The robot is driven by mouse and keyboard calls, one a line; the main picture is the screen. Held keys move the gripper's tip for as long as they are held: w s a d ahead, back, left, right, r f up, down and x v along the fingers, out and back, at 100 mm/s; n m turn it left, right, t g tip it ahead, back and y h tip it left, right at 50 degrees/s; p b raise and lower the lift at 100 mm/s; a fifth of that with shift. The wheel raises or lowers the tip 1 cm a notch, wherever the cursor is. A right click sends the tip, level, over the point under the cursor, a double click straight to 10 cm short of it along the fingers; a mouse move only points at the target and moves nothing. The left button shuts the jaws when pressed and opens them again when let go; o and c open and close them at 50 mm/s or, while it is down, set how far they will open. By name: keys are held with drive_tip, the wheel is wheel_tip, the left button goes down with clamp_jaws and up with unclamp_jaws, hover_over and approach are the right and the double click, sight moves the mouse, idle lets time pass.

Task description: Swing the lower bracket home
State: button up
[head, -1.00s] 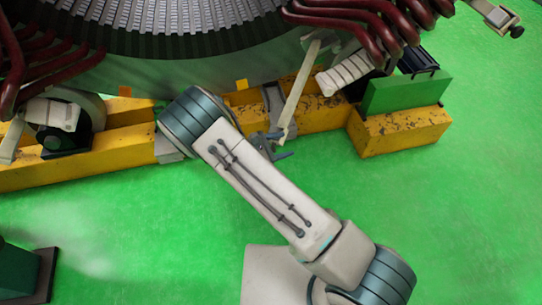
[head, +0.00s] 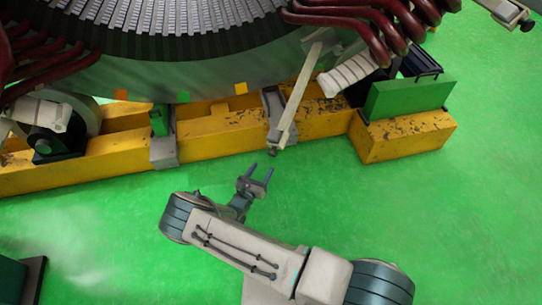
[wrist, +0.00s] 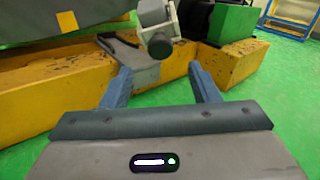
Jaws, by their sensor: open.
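The lower bracket appears to be the long pale bar (head: 297,100) in the head view. It slants from under the dark red coils down to a free end above the yellow beam's front edge. In the wrist view its rounded end with a dark cap (wrist: 158,45) shows ahead, just beyond the fingertips. My gripper (head: 261,171) is open and empty, a little below and left of that end, apart from it. Both blue-grey fingers (wrist: 160,72) are spread in the wrist view, with nothing between them. Where the bar joins the stator is partly hidden by coils.
The big stator (head: 215,45) rests on a worn yellow beam (head: 210,135). A grey clamp (head: 163,150) sits on the beam to the left. A green box (head: 408,97) stands on a yellow block (head: 405,137) at right. The green floor (head: 420,210) in front is clear.

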sight(271, 155)
drive_tip(key=b+x, duration=0.1)
drive_tip(key=x, duration=0.7)
drive_tip(key=shift+w+d, duration=0.2)
drive_tip(key=shift+w, duration=0.1)
clamp_jaws()
drive_tip(key=shift+r, duration=0.1)
